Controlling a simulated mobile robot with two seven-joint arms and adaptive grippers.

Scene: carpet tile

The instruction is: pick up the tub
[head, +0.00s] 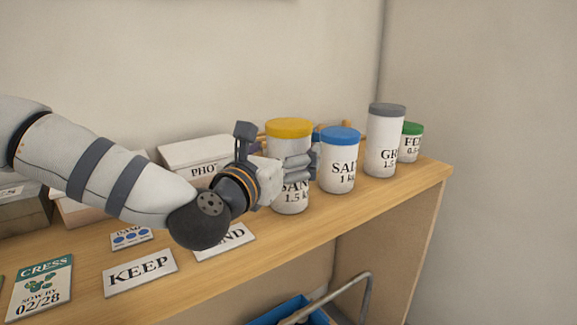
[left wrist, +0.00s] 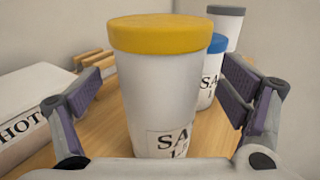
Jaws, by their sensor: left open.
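A white tub with a yellow lid (head: 289,128) and a label that reads "SAN" and "1.5" stands upright on the wooden shelf top. My left gripper (head: 293,161) is beside it, with a finger across the front of the tub in the head view, hiding part of its label. In the left wrist view the yellow-lidded tub (left wrist: 158,90) stands between the two spread fingers, with a visible gap on each side. Its base is hidden by the gripper body there. My right gripper is not in view.
A blue-lidded tub (head: 339,162), a grey-lidded tub (head: 385,143) and a green-lidded tub (head: 411,143) stand to the right. A white "PHO" box (head: 190,153) is behind my left arm. Cards, including "KEEP" (head: 140,272), lie in front. The shelf's front edge is near.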

